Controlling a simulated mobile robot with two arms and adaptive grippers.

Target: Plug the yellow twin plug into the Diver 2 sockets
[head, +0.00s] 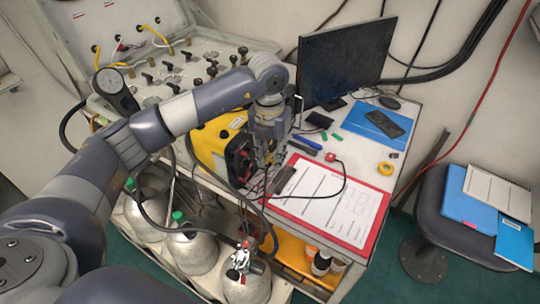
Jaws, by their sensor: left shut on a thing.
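My left gripper (267,158) reaches down beside the front of a yellow and black box (222,142) on the bench. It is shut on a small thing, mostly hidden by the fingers. It appears to be the yellow twin plug, but its colour does not show clearly. The box's dark front panel (240,160) has red-marked fittings and faces the gripper. The Diver 2 sockets cannot be told apart, and the gripper partly hides this area. I cannot tell whether the plug touches the panel. My right gripper is not in view.
A monitor (345,62), blue folder (362,118) and yellow tape roll (386,168) are on the bench. An open valve case (150,60) stands behind my arm. Gas cylinders (195,250) stand below.

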